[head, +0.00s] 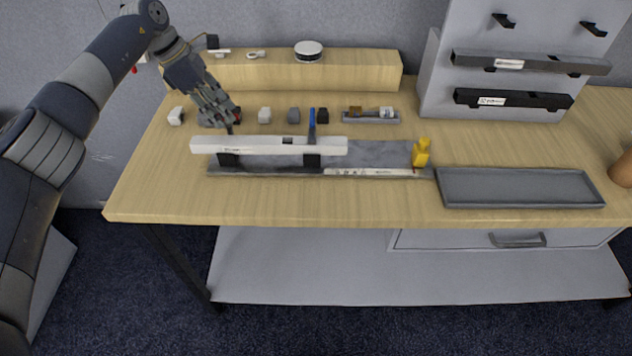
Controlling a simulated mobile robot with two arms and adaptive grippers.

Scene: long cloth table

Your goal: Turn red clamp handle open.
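My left gripper (229,125) reaches down from the upper left to just behind the left part of a long white bar (270,145). A small dark red bit (238,114) shows at the gripper's right side; it may be the red clamp handle, but the gripper hides most of it. Whether the fingers touch it or are closed on it cannot be told. A blue upright handle (312,122) stands behind the bar, right of the gripper. The bar rests on dark supports on a grey fixture plate (380,153). My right gripper is out of view.
A yellow piece (421,153) stands at the plate's right end. An empty grey tray (520,187) lies further right. Several small blocks and a small parts tray (371,117) sit behind. A raised wooden shelf (340,73) and a grey rack (520,95) bound the back.

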